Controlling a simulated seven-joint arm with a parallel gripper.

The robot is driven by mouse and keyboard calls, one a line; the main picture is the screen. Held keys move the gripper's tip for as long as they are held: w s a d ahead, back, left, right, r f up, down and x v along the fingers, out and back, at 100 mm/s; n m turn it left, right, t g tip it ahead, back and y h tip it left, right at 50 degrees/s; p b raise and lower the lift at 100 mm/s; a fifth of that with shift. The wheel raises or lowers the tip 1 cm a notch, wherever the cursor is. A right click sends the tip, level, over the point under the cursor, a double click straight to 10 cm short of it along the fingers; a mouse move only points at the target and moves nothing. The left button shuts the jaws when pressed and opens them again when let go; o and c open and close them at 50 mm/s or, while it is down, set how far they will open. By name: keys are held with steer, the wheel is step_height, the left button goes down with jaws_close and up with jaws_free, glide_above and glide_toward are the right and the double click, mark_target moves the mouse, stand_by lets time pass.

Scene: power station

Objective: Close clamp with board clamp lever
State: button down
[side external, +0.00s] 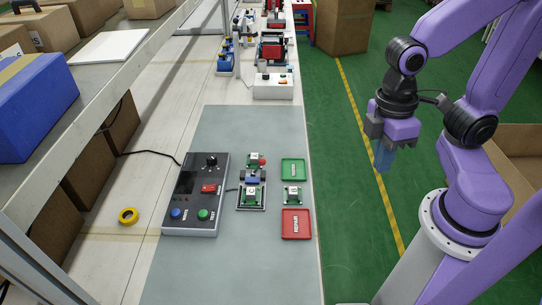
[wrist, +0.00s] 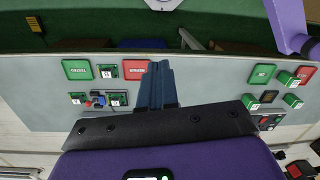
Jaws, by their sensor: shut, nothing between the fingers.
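The clamp fixture (side external: 252,181) lies on the grey mat, with a blue block in its middle and green boards at both ends. A red knob (side external: 263,160), seemingly the clamp lever's end, is at its far right corner. In the wrist view the fixture (wrist: 97,101) is small, at left; the lever's exact position is too small to tell. My gripper (side external: 384,157) is off to the right of the bench, above the green floor, apart from the clamp. Its blue-grey fingers (wrist: 155,84) are shut and empty.
A control box (side external: 200,196) with buttons stands left of the fixture. On the right are a green tray (side external: 293,170), a loose green board (side external: 292,196) and a red tray (side external: 296,224). Yellow tape (side external: 128,215) lies left. Free mat lies beyond and in front.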

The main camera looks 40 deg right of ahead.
steer(key=w+f+m+g+y, duration=0.3)
steer(key=w+f+m+y, duration=0.1)
steer(key=w, duration=0.5)
steer(key=w+f+m+g+y, duration=0.3)
steer(key=w+f+m+y, duration=0.15)
steer(key=w, duration=0.55)
steer(key=w+d+f+m+t+y, duration=0.3)
steer(key=w+d+f+t, duration=0.2)
steer(key=d, duration=0.3)
steer(key=w+d+f+m+t+y, duration=0.4)
steer(key=w+d+f+t, duration=0.1)
steer(key=d, duration=0.3)
steer(key=shift+w+d+f, duration=0.3)
steer(key=shift+w+f, duration=0.15)
steer(key=shift+f, duration=0.35)
steer(key=shift+a, duration=0.15)
glide_toward(259, 167)
steer(key=a, duration=0.4)
steer(key=shift+w+a+r, duration=0.25)
steer(key=shift+w+r, duration=0.05)
steer(key=shift+r, duration=0.05)
